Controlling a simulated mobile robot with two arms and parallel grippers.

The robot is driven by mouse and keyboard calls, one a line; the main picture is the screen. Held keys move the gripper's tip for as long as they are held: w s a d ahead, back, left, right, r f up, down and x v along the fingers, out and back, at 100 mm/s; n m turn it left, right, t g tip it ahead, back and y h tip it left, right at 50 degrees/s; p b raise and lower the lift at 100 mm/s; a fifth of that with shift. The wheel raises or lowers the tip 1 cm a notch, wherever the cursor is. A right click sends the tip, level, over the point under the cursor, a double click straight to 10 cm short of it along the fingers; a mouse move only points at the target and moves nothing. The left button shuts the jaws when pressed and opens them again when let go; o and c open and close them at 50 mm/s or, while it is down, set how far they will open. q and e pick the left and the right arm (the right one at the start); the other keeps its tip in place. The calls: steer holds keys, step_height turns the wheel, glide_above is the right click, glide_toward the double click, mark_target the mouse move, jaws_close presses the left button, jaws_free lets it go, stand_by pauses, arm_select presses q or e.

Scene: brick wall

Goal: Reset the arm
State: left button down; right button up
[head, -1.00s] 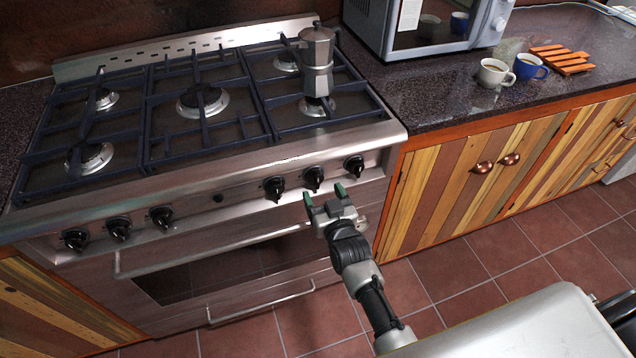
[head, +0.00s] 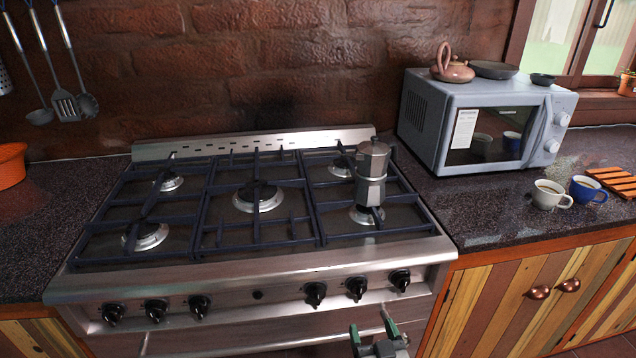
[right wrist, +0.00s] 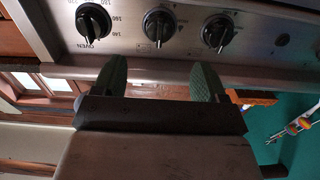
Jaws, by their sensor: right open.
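My right gripper (head: 374,334) is at the bottom edge of the head view, in front of the stove's lower right front. Its two green-padded fingers are apart with nothing between them. In the right wrist view the open fingers (right wrist: 152,80) point toward the stove's front panel, where black knobs (right wrist: 159,25) show close ahead. I cannot tell whether the fingers touch the stove. Most of my right arm is out of the head view. My left gripper is not in view.
The gas stove (head: 250,283) fills the middle, with a moka pot (head: 371,172) on its right front burner. A microwave (head: 425,125) stands on the right counter, with a white cup (head: 547,198), a blue cup (head: 583,193) and an orange slatted trivet (head: 612,181). An orange bowl (head: 11,166) sits far left.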

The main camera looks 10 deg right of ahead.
steer(key=s+f+n+g, duration=0.1)
steer(key=s+f+g, duration=0.45)
steer(key=f, duration=0.75)
steer(key=s+f+n+g, duration=0.1)
steer(key=s+f+g, duration=0.2)
steer(key=s+f, duration=0.85)
steer(key=s+d+f+g, duration=0.3)
steer(key=s+f, duration=0.4)
steer(key=s, duration=0.5)
steer(key=s+d+f+g, duration=0.3)
steer(key=s+f+g, duration=0.2)
steer(key=s+f, duration=0.3)
steer(key=s, duration=0.4)
steer(key=shift+s+d+f+h+p, duration=0.15)
steer(key=shift+s+f+h+p, duration=0.05)
steer(key=shift+f+h+p, duration=0.1)
